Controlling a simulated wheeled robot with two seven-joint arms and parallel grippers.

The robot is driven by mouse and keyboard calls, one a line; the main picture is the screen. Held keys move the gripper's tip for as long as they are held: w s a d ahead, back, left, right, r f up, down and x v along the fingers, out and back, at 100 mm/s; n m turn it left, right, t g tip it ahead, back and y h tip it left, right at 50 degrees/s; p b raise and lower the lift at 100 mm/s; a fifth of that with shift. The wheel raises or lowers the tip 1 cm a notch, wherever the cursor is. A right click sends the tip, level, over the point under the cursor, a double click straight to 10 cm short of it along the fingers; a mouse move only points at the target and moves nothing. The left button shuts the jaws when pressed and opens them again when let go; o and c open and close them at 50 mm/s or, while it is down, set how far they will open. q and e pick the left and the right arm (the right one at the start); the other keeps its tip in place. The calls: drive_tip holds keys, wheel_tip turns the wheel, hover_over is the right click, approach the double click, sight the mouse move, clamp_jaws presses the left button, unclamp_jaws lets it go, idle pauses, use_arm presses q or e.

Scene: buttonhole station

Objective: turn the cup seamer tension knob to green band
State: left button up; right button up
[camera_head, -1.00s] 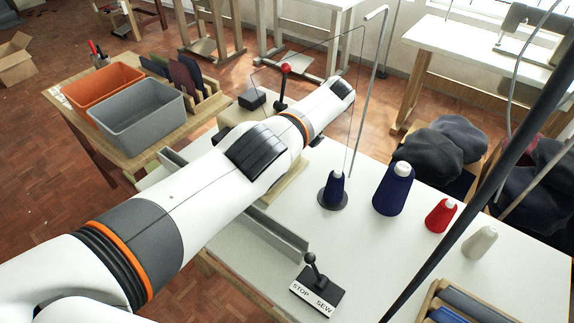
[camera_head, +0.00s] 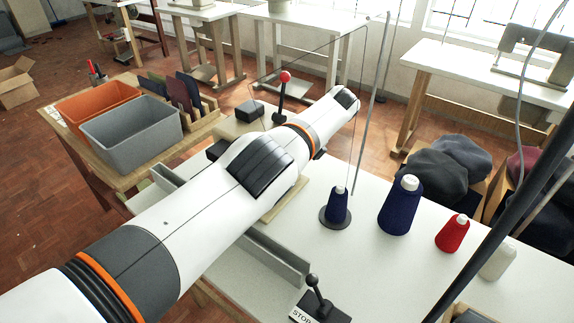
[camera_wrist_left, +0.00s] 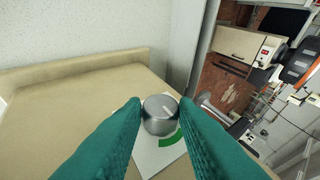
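In the left wrist view the silver-grey tension knob (camera_wrist_left: 160,114) stands on a white dial plate (camera_wrist_left: 152,157) on a beige housing (camera_wrist_left: 60,105). A pale pointer line on its top points toward the lower right. The green band (camera_wrist_left: 171,138) curves along the lower right of the knob. My left gripper (camera_wrist_left: 161,108) has its two teal fingers on either side of the knob, with no clear gap at its sides. In the head view my left arm hides the knob and this gripper. My right gripper is not in view.
A red-ball lever (camera_head: 284,77) stands behind my arm. A STOP/SEW lever (camera_head: 318,294), a small blue spool (camera_head: 337,206), a large blue cone (camera_head: 401,206) and a red cone (camera_head: 452,233) stand on the white table. Orange (camera_head: 97,100) and grey (camera_head: 131,131) bins are at left.

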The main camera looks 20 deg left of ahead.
use_arm(q)
drive_tip(key=o, duration=0.4)
drive_tip(key=shift+a, duration=0.1)
drive_tip(key=shift+o, duration=0.2)
wheel_tip(320, 180, up, 10)
drive_tip(key=p, duration=0.9)
